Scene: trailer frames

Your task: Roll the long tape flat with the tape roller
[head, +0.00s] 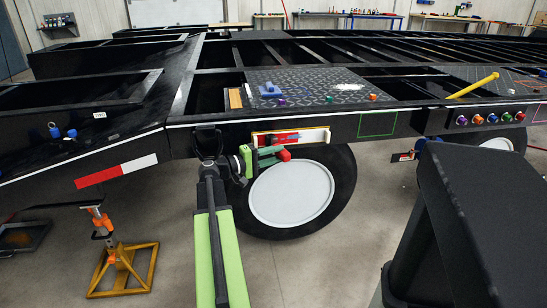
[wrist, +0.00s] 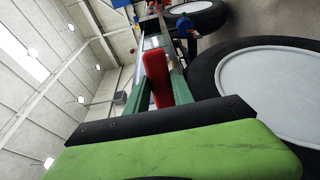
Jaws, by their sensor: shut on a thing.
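My gripper (head: 270,158) is at the trailer's side rail, above the large wheel. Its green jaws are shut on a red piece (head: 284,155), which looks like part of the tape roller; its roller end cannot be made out. In the wrist view the red piece (wrist: 157,78) stands between the green jaws. A red and white tape strip (head: 117,170) lies along the rail's side, well left of my gripper. It looks like the long tape. Whether it lies fully flat cannot be told.
The large wheel (head: 291,194) is below. An orange jack stand (head: 122,267) is at lower left. A green outline (head: 377,124) and several coloured knobs (head: 491,119) are to the right.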

